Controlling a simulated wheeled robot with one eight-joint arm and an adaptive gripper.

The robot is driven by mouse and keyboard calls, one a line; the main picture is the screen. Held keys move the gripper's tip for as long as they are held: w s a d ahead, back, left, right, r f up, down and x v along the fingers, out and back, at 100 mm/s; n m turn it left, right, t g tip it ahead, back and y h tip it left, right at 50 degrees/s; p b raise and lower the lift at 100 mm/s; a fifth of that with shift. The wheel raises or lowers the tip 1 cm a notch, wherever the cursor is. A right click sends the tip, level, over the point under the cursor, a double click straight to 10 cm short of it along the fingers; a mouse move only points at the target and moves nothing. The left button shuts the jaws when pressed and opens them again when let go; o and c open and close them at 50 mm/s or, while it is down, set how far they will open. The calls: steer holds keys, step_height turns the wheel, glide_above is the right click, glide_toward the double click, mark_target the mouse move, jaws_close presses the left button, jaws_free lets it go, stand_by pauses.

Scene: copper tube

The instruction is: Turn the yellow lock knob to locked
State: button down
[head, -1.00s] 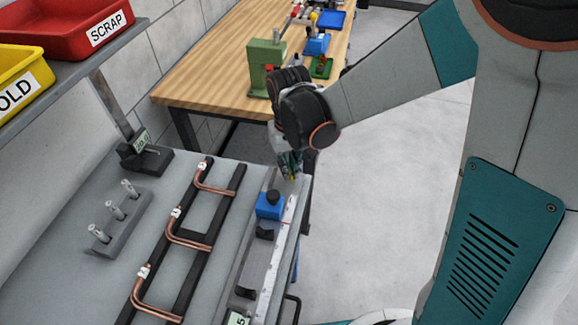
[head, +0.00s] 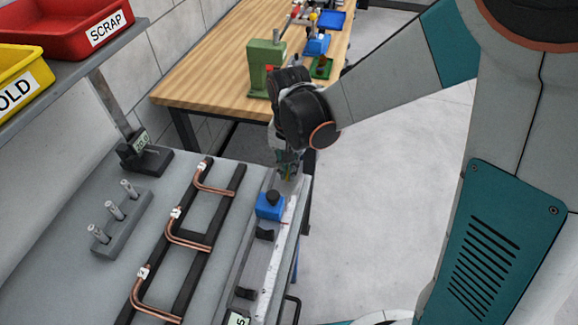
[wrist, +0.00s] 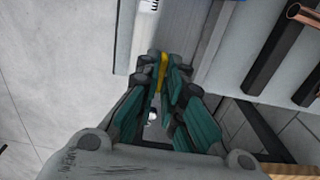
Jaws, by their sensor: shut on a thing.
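The yellow lock knob (wrist: 163,70) shows in the wrist view as a narrow yellow piece between my fingertips. In the head view my gripper (head: 286,172) points down at the far end of the grey measuring rail (head: 272,258). The knob is mostly hidden there by my fingers, so its turn angle cannot be read. A blue block with a black knob (head: 270,206) sits on the rail just nearer than my gripper.
Copper tubes (head: 188,242) lie on a black rack left of the rail. A block with several pins (head: 118,218) and a small gauge stand (head: 146,158) are further left. A wooden bench (head: 215,85) with a green press (head: 265,66) stands behind. Open floor lies to the right.

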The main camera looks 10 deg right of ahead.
stand_by(0.3)
steer(key=c, duration=1.7)
jaws_free()
steer(key=shift+n, duration=0.3)
